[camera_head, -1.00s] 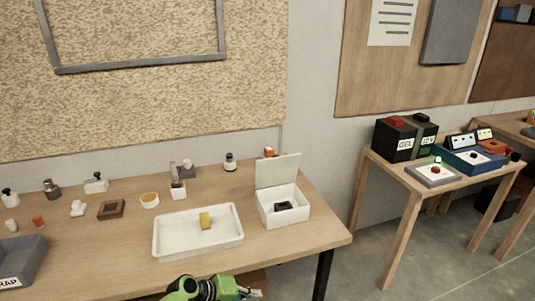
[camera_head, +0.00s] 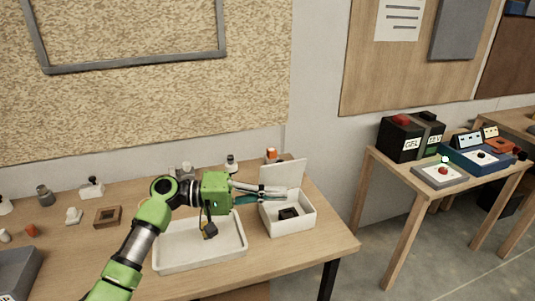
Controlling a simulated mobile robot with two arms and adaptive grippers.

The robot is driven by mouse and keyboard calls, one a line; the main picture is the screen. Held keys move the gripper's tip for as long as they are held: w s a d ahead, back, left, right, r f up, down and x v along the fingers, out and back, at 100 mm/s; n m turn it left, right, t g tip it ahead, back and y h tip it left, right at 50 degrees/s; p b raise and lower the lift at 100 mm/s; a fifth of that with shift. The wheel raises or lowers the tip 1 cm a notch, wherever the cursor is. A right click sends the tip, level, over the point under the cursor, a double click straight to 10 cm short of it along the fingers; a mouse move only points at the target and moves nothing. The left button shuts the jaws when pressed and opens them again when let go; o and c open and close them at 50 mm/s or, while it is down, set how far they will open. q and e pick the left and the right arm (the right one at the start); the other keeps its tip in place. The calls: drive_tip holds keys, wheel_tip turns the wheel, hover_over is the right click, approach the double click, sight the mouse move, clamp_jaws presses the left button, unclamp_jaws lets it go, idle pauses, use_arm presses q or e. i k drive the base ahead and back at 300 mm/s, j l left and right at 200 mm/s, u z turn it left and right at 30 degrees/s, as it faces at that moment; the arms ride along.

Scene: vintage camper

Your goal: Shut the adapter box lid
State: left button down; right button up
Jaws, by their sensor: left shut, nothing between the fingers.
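The adapter box (camera_head: 290,222) is a white box near the right end of the wooden table. Its white lid (camera_head: 288,172) stands up at the back, open. A dark adapter (camera_head: 288,213) lies inside the box. My left gripper (camera_head: 284,192) is shut and empty. It reaches in from the left over the box, in front of the raised lid, and covers the lid's lower left part. I cannot tell whether it touches the lid. My right gripper is not in view.
A white tray (camera_head: 222,258) stands left of the box, partly under my left arm. Small parts, such as a brown block (camera_head: 107,216), stand along the table's left and back. A grey bin (camera_head: 18,270) is at front left. A side table at right holds cases.

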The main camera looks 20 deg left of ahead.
sight(290, 174)
drive_tip(key=i+j, duration=1.05)
